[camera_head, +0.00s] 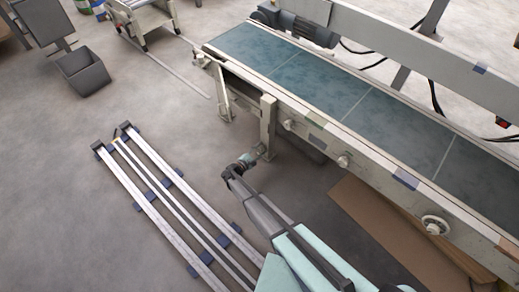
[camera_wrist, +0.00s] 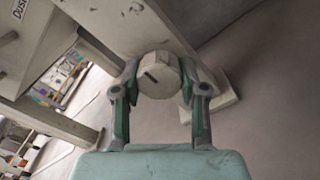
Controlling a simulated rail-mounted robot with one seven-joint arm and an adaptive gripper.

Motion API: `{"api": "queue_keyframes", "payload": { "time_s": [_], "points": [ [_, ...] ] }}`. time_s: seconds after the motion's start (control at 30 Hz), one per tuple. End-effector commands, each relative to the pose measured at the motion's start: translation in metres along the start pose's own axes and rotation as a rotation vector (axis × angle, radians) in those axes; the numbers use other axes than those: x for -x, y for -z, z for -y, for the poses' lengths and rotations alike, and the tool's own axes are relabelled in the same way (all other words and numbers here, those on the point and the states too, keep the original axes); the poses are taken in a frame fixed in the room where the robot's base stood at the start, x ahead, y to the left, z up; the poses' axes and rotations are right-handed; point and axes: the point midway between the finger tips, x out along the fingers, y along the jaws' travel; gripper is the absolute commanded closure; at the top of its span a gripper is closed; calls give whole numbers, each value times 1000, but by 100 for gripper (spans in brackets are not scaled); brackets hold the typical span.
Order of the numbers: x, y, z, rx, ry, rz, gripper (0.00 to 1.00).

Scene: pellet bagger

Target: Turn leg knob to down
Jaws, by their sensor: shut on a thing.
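The leg knob (camera_wrist: 159,75) is a pale, faceted round knob with a dark mark on its face, on the conveyor's leg. In the wrist view it sits between the two fingers of my gripper (camera_wrist: 160,92), which is shut on it. The dark mark runs at a slant. In the head view my gripper (camera_head: 247,160) reaches the lower part of the conveyor leg (camera_head: 267,125). The knob is small there and partly hidden by the gripper.
The conveyor with its blue-green belt (camera_head: 320,80) runs above and right of my gripper. Floor rails (camera_head: 160,205) lie to the left. A brown board (camera_head: 385,230) lies under the conveyor. A grey bin (camera_head: 83,73) stands at the far left on open floor.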

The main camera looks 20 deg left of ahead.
Motion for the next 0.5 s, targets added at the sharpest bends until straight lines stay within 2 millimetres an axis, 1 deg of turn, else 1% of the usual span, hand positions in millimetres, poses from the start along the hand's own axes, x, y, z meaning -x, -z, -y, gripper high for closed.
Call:
{"api": "queue_keyframes", "payload": {
  "time_s": [0.03, 0.5],
  "points": [
    [-2, 0, -1, 11, 0, 1, 93],
    [-2, 0, 0, 34, 0, 1, 93]
  ]
}}
